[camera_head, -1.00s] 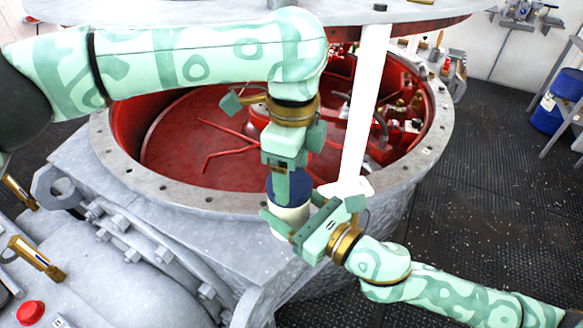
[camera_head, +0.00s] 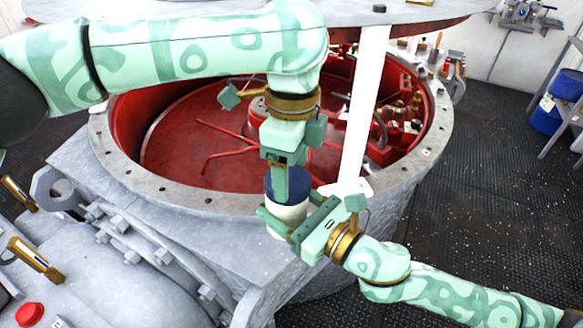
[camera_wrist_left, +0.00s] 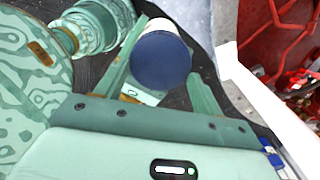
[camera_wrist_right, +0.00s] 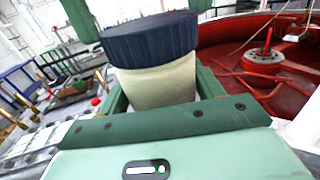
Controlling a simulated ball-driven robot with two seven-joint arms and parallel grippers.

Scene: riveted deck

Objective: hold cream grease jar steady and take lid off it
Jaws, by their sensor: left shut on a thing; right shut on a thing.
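My left gripper (camera_head: 288,184) comes down from above and is shut on the lid; the lid also shows in the left wrist view (camera_wrist_left: 161,60). My right gripper (camera_head: 291,213) is shut around the cream body from the side. In the right wrist view, the lid (camera_wrist_right: 150,39) sits on the jar body (camera_wrist_right: 160,82), with no clear gap between them. Part of the jar body is hidden by my right gripper's fingers.
A large round opening with a red interior (camera_head: 180,150) and a bolted grey flange (camera_head: 120,165) lies behind the jar. A white strut (camera_head: 362,110) rises just right of my left gripper. Brass-coloured fittings (camera_head: 35,258) and a red button (camera_head: 29,313) are at lower left.

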